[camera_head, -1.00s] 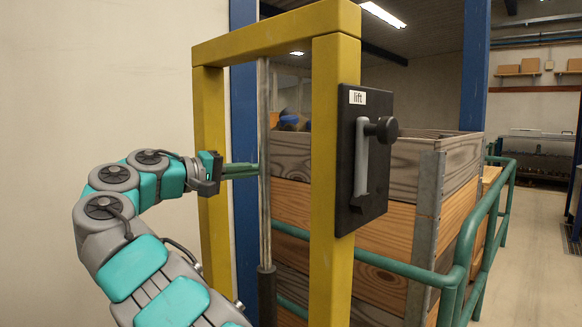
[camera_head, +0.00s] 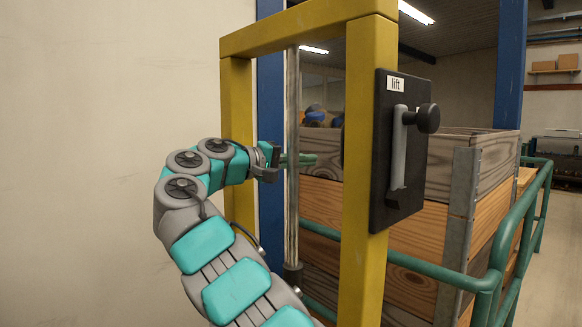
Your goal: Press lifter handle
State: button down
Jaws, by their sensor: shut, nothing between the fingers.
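The lifter handle is a grey lever (camera_head: 398,155) with a round black knob (camera_head: 428,118) at its upper end. It stands upright on a black panel (camera_head: 412,205) labelled "lift", mounted on the right yellow post. My gripper (camera_head: 308,159) is left of the panel, at about the height of the lever's middle, and points right. Its teal fingers are shut and empty, and cross the line of the vertical metal rod in the picture. It is apart from the lever, with the yellow post between them in view. The fingers' depth relative to the rod is hard to tell.
A yellow frame (camera_head: 362,190) stands around the metal rod (camera_head: 292,110). Behind are a wooden crate (camera_head: 410,265) and a blue column (camera_head: 510,75). A green railing (camera_head: 500,255) runs along the right. A bare wall (camera_head: 100,130) fills the left; floor (camera_head: 555,265) shows at far right.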

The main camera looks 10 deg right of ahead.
jog(key=shift+s+d+f+b, duration=0.25)
jog(key=shift+d+b, duration=0.25)
jog(key=shift+d, duration=0.35)
jog(key=shift+s+d+f+b, duration=0.15)
jog(key=shift+s+d+b, duration=0.25)
jog(key=shift+d, duration=0.5)
jog(key=shift+s+d+f+b, duration=0.2)
jog(key=shift+d+b, duration=0.4)
jog(key=shift+d, duration=0.25)
jog(key=shift+s, duration=0.1)
jog(key=s+d+m+b, duration=0.1)
jog(key=s+d+b, duration=0.3)
jog(key=s+b, duration=0.2)
jog(key=shift+s+d, duration=0.35)
jog(key=shift+s, duration=0.1)
jog(key=shift+f, duration=0.1)
jog(key=p+v, duration=0.1)
jog(key=v, duration=0.6)
jog(key=shift+a, duration=0.35)
jog(key=shift+s, duration=0.15)
